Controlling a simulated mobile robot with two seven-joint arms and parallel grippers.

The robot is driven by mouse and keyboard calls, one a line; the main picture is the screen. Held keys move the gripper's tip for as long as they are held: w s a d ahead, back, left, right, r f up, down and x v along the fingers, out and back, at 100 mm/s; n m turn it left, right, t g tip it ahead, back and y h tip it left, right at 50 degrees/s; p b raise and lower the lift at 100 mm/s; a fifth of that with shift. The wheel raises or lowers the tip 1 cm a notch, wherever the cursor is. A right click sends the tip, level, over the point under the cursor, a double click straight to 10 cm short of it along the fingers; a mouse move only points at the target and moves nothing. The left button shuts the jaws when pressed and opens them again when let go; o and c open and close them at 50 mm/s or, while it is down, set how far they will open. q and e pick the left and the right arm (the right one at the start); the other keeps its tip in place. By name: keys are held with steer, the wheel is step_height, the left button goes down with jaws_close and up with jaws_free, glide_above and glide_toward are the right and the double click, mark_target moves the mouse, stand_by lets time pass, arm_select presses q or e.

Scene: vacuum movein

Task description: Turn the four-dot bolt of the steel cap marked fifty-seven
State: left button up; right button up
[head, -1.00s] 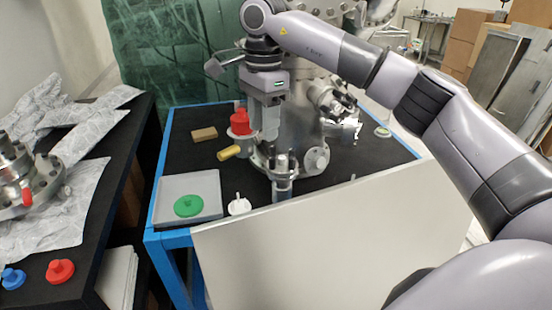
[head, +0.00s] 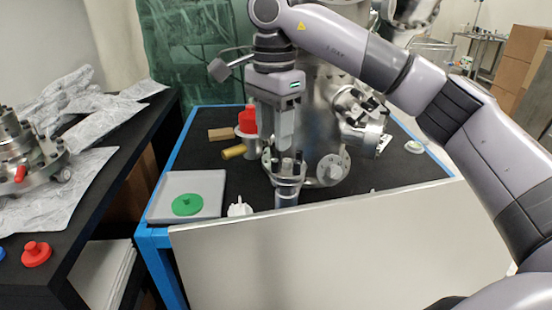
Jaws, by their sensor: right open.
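A steel vacuum assembly (head: 318,118) stands on the black-topped, blue-framed table. Its low front flange with upright bolts (head: 286,170) is the steel part under my right gripper. My right gripper (head: 283,142) points straight down just above or beside these bolts, its fingers partly overlapping them. It is open, with nothing seen between the fingers; I cannot tell whether it touches a bolt. The number fifty-seven and the dot marks are too small to read. My left gripper is not in view.
A grey tray (head: 160,198) with a green knobbed disc (head: 187,205) lies at the table's left. A red-topped part (head: 248,122), a yellow cylinder (head: 233,152), a wooden block (head: 222,134) and a white piece (head: 240,208) are nearby. A pale panel (head: 340,260) fills the front.

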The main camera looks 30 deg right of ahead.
mark_target(274, 160)
step_height(274, 160, down, 6)
steer(key=shift+r, duration=0.1)
jaws_close()
